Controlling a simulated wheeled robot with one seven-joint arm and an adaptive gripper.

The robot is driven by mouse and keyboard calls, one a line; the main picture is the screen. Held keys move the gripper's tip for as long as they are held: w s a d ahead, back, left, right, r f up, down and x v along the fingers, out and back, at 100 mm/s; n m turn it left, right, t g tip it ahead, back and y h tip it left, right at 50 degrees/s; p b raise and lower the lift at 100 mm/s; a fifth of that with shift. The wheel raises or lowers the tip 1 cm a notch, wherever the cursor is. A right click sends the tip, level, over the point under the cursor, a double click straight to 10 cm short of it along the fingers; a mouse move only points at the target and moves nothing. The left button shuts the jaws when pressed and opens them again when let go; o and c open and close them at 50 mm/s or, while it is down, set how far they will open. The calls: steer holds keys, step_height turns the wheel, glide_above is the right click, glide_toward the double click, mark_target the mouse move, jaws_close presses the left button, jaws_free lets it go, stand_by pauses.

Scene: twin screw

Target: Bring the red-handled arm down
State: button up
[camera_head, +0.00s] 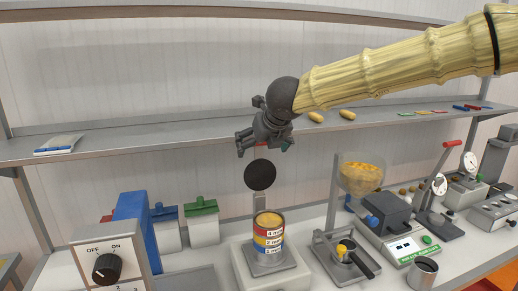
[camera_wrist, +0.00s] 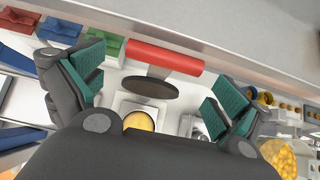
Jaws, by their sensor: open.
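In the wrist view a red cylindrical handle (camera_wrist: 165,57) lies crosswise ahead of my gripper (camera_wrist: 160,90), between and slightly beyond its spread teal-padded fingers. A dark round disc (camera_wrist: 150,88) is just below the handle, over an open can of yellow contents (camera_wrist: 138,121). In the head view the disc (camera_head: 260,176) stands raised behind and above the can (camera_head: 269,234), which sits on a pale base (camera_head: 246,270). My gripper (camera_head: 263,146) is open and empty, above the disc, and hides the red handle there. I cannot tell whether a finger touches the handle.
Another lever with a red handle (camera_head: 453,143) stands at the right beside a dial gauge. A hopper of yellow pieces (camera_head: 361,172) is right of the can. A switch box (camera_head: 113,262) and green-lidded bin (camera_head: 202,224) stand left. A shelf (camera_head: 190,141) crosses behind my gripper.

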mark_target(259, 152)
steer(key=shift+p+x, duration=0.3)
steer(key=shift+x, duration=1.55)
steer(key=c, duration=1.3)
steer(key=shift+o, duration=0.2)
steer(key=shift+s+f+b, duration=0.1)
steer(key=shift+f+b, duration=0.05)
steer(key=shift+b, duration=0.15)
